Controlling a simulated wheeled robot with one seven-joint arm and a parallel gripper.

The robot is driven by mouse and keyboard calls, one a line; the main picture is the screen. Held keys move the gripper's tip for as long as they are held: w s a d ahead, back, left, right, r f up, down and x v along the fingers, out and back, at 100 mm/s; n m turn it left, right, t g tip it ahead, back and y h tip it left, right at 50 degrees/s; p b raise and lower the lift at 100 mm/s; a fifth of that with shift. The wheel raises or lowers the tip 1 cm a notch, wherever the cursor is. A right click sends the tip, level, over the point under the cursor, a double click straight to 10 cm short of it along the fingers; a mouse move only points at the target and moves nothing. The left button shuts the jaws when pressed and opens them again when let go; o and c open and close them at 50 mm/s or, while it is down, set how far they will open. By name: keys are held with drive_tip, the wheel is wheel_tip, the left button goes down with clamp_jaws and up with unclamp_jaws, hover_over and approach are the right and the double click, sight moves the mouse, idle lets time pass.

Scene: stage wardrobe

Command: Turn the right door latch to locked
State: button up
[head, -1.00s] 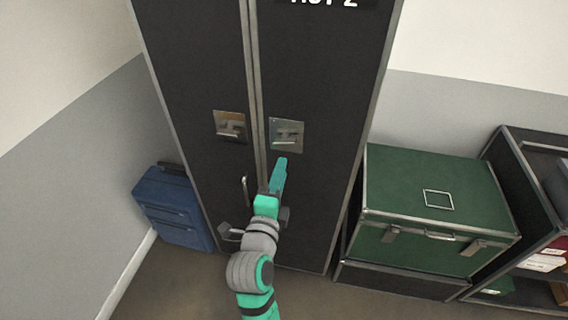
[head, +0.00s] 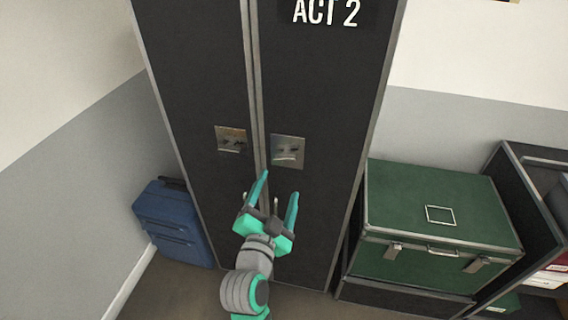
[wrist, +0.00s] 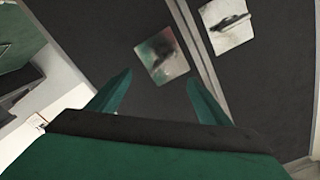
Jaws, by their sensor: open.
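A tall black wardrobe case has two doors that meet at a metal seam. The right door latch (head: 288,151) is a square metal plate with a small handle on the right door, just right of the seam. It also shows in the wrist view (wrist: 162,55), blurred, so its handle angle is hard to read. The left door latch (head: 231,139) is a similar plate left of the seam; it shows in the wrist view (wrist: 226,24). My gripper (head: 280,184) is open and empty below the right latch, its teal fingers spread. I see no contact with the latch.
A blue suitcase (head: 172,222) stands left of the wardrobe by the wall. A green trunk (head: 410,205) sits to the right on a dark case. A dark shelf unit (head: 530,170) is at the far right. The door face around the latches is clear.

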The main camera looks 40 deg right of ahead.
sight(284, 160)
drive_tip(key=w+d+n, duration=0.2)
drive_tip(key=n, duration=0.1)
drive_tip(key=w+d+n, duration=0.5)
drive_tip(key=n, duration=0.2)
drive_tip(key=shift+w+d, duration=0.3)
drive_tip(key=shift+w, duration=0.05)
idle(0.3)
